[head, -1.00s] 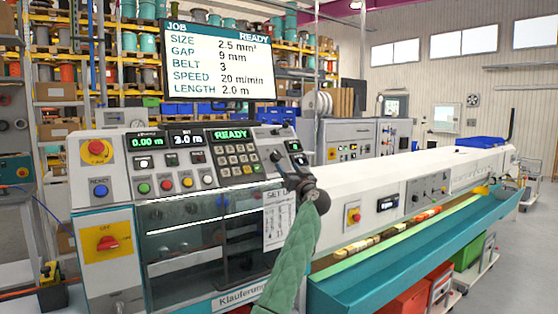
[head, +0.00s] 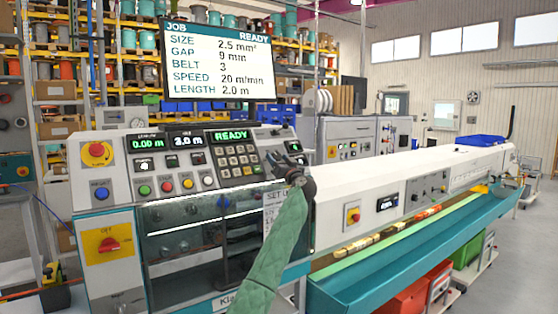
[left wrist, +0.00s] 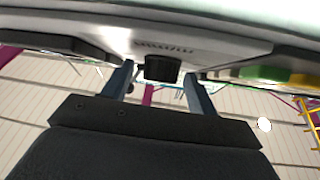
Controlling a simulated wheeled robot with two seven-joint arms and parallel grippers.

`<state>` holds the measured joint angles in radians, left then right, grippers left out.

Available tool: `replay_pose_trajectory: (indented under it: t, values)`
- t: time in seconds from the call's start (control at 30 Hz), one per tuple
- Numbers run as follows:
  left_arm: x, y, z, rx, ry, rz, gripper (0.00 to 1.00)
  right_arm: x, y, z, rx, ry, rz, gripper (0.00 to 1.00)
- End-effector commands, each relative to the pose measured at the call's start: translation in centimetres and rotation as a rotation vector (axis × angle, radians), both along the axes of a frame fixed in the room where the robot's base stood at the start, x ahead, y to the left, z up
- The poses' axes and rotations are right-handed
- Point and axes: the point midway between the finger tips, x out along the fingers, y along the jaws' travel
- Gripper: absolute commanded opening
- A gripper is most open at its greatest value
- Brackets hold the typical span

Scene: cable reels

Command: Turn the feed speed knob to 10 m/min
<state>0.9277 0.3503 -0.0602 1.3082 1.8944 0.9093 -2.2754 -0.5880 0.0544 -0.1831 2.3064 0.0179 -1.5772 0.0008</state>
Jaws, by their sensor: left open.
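A dark round knob (left wrist: 162,68) on the underside-lit panel shows in the left wrist view, between the two fingers of my left gripper (left wrist: 159,72). The fingers are apart, with a visible gap on each side of the knob. In the head view my left gripper (head: 281,158) is at the right end of the machine's control panel (head: 217,189), and it hides part of that end. I cannot read the knob's pointer or scale. The job screen (head: 219,60) reads SPEED 20 m/min and READY. My right gripper is not in view.
The panel carries a keypad (head: 238,159), a green READY display (head: 231,136), coloured buttons and a red emergency stop (head: 97,153). A paper sheet (head: 275,208) hangs just below my gripper. A long white conveyor housing (head: 420,180) runs off to the right.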

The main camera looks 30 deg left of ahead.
Motion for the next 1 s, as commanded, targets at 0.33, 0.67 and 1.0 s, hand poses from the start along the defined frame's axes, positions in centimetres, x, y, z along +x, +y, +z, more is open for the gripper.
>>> replay_pose_trajectory:
  t: [0.33,0.67,1.0]
  values:
    - [-0.01,-0.04,-0.01,0.0,0.0,0.0,0.14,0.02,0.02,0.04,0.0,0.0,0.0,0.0]
    - [0.13,-0.19,-0.1,-0.014,-0.027,0.022,0.14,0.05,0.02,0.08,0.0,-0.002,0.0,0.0]
    - [0.54,-0.41,-0.13,-0.086,-0.195,0.15,0.14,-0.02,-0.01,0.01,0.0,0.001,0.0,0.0]
